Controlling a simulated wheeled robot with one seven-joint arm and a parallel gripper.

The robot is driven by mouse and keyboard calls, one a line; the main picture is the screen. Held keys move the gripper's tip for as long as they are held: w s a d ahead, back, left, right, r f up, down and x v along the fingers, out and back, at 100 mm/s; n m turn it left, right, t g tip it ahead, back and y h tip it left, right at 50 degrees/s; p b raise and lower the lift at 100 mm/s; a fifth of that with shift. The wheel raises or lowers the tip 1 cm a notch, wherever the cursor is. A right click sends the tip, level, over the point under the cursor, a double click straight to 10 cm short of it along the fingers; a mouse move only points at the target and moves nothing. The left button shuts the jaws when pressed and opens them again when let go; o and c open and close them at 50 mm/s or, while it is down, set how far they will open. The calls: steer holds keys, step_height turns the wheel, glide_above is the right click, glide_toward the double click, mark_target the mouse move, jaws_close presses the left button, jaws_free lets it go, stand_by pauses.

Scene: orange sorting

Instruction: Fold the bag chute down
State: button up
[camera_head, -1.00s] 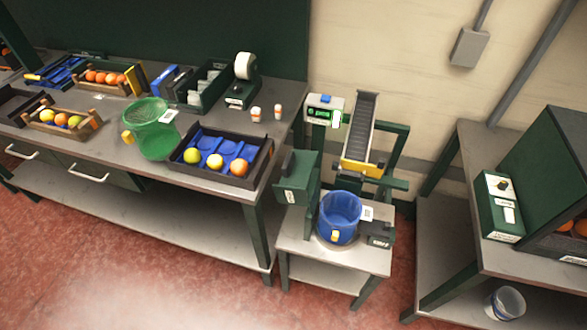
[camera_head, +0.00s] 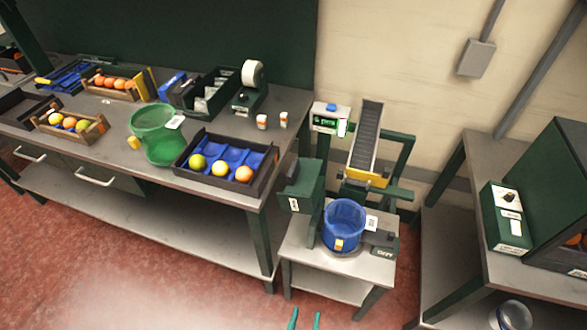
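An inclined dark chute with side rails (camera_head: 369,137) stands on a green frame behind a small grey stand, in the middle right. Its lower end has a yellow lip (camera_head: 366,178). This is likely the bag chute; whether the lip is its folding part I cannot tell. A blue bucket-like container (camera_head: 343,225) stands on the stand below and in front of the lip, apart from it. Two teal tips, which look like my gripper (camera_head: 305,319), show at the bottom edge. They are spread apart with nothing visible between them, well short of the chute. The rest of the gripper is out of frame.
A green box (camera_head: 301,186) sits left of the blue container, and a labelled device (camera_head: 326,121) left of the chute. The long workbench (camera_head: 225,191) at left holds trays of fruit and a green basket (camera_head: 158,134). Another table (camera_head: 463,275) stands at right. Red floor lies open in front.

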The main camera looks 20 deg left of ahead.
steer(key=w+a+n, duration=0.1)
steer(key=w+a, duration=0.4)
steer(key=w, duration=0.3)
steer(key=t, duration=0.3)
glide_toward(296, 159)
steer(key=shift+h, duration=0.4)
steer(key=w, duration=0.6)
steer(key=shift+w+a+f, duration=0.2)
steer(key=shift+w+a, duration=0.15)
steer(key=shift+a, duration=0.05)
jaws_close()
